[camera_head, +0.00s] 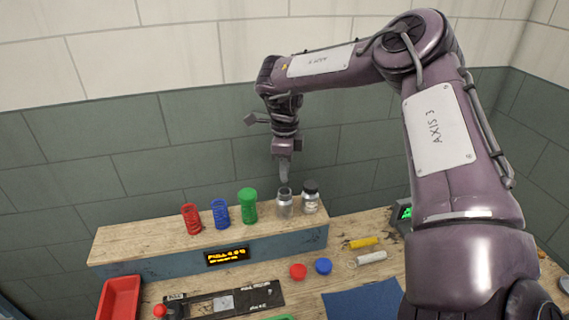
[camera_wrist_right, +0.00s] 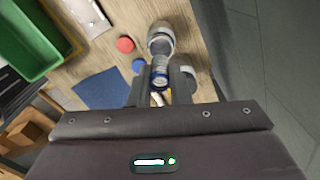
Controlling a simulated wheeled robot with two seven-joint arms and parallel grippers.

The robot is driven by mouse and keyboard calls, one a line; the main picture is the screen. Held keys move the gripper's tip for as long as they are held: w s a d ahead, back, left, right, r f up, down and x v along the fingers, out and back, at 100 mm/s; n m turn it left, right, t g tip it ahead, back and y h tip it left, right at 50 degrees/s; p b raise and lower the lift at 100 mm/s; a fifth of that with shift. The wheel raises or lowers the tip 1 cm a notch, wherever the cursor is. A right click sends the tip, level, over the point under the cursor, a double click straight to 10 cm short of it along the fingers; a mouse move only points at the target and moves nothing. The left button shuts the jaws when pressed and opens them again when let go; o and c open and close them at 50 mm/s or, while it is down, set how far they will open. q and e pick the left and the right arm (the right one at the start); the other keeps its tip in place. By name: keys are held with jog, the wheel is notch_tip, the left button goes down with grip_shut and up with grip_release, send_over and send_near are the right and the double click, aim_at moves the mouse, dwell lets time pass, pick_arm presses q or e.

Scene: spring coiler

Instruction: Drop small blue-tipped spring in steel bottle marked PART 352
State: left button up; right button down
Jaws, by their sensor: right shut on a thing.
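My right gripper (camera_head: 285,178) points down above an open-topped steel bottle (camera_head: 284,207) on the raised shelf. In the right wrist view its two fingers (camera_wrist_right: 162,82) are shut on a small metallic spring with a blue end (camera_wrist_right: 160,73). In that view the round mouth of a steel bottle (camera_wrist_right: 161,38) shows just beyond the spring; I cannot tell whether they touch. No marking on either bottle is legible. My left gripper is not in view.
Red (camera_head: 298,272) and blue (camera_head: 323,266) round caps, a yellow piece (camera_head: 362,243) and a blue mat (camera_head: 360,304) lie below. A red tray (camera_head: 119,299) stands front left.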

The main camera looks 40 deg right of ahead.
notch_tip(320, 180, down, 5)
jog(key=b, duration=0.2)
jog(key=shift+w+d+b, duration=0.1)
jog(key=shift+b, duration=0.3)
jog(key=c, duration=1.3)
grip_release()
pick_arm(q)
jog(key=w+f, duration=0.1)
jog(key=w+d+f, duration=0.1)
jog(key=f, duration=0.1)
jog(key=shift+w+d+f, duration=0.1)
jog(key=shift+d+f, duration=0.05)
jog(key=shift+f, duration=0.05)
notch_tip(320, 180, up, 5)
jog(key=p, duration=0.5)
pick_arm(e)
notch_tip(320, 180, up, 7)
jog(key=shift+r, duration=0.1)
